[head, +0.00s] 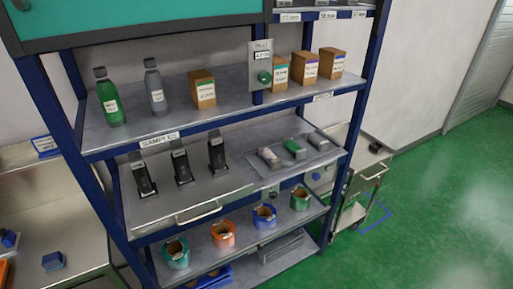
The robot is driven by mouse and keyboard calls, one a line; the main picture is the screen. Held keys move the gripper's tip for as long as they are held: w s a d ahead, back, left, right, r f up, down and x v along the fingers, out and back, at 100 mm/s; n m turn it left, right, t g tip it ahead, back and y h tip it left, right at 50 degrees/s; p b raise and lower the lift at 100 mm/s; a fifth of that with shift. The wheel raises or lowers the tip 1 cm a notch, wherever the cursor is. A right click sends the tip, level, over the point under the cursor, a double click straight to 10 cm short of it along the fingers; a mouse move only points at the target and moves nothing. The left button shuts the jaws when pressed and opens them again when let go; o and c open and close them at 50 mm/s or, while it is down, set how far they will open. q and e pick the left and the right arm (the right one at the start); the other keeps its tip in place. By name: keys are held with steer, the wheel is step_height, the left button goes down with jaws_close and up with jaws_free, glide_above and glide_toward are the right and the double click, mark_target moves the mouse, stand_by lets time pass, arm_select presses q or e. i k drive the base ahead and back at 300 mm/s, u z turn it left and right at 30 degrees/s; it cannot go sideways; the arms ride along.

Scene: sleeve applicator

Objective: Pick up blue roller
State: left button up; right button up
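A blue roll (264,217) with a brown core and a white label stands on the lower shelf (240,238) of the rack. An orange roll (222,235) stands to its left and a green roll (300,199) to its right. A teal roll (176,254) is at the left end of the same row. Nothing touches the blue roll from above. Neither of my grippers shows in the head view.
Above the rolls is a shelf with three black devices (181,163) and a tray (292,160) of small items. The top shelf holds bottles (109,98) and brown boxes (202,90). Blue posts (71,148) frame the rack. A cart (352,200) stands right; green floor (440,200) is open.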

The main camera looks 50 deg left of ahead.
mark_target(275, 162)
steer(key=u, duration=1.15)
